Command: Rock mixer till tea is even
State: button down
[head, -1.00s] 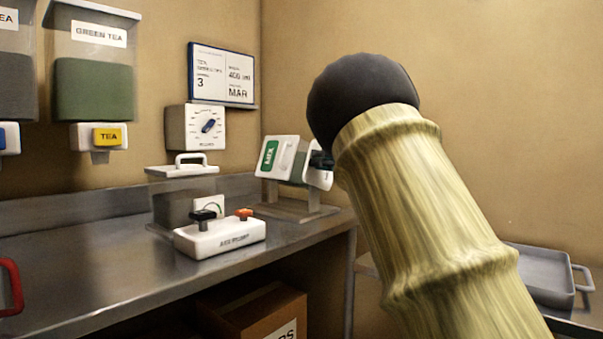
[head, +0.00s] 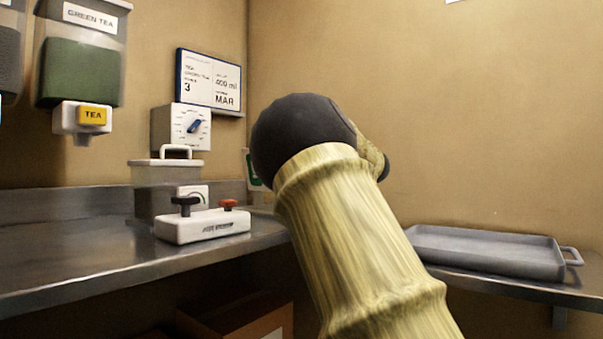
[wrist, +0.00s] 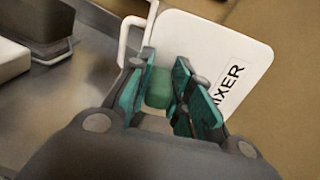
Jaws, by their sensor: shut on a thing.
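In the wrist view the mixer (wrist: 215,50) shows as a white plate marked MIXER, tilted in the picture. My gripper (wrist: 165,64) is at the mixer, its teal-padded fingers on both sides of a small green part (wrist: 158,88). It is shut on this part, which looks like the mixer's grip. A white bar stands beside the left finger. In the head view only a thin white and green edge of the mixer (head: 254,172) shows; my arm hides the rest of it and my gripper. The tea inside the mixer cannot be seen.
A white box with black and red knobs (head: 203,225) and a lidded grey container (head: 168,172) stand on the steel counter (head: 75,258). A timer dial (head: 181,127) and a green tea dispenser (head: 82,70) are on the wall side. A grey tray (head: 485,252) lies on the right shelf.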

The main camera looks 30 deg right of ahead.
jog(key=shift+f, duration=0.2)
dwell(0.3)
jog(key=c, duration=1.3)
grip_release()
jog(key=shift+d, duration=0.1)
jog(key=v, duration=1.2)
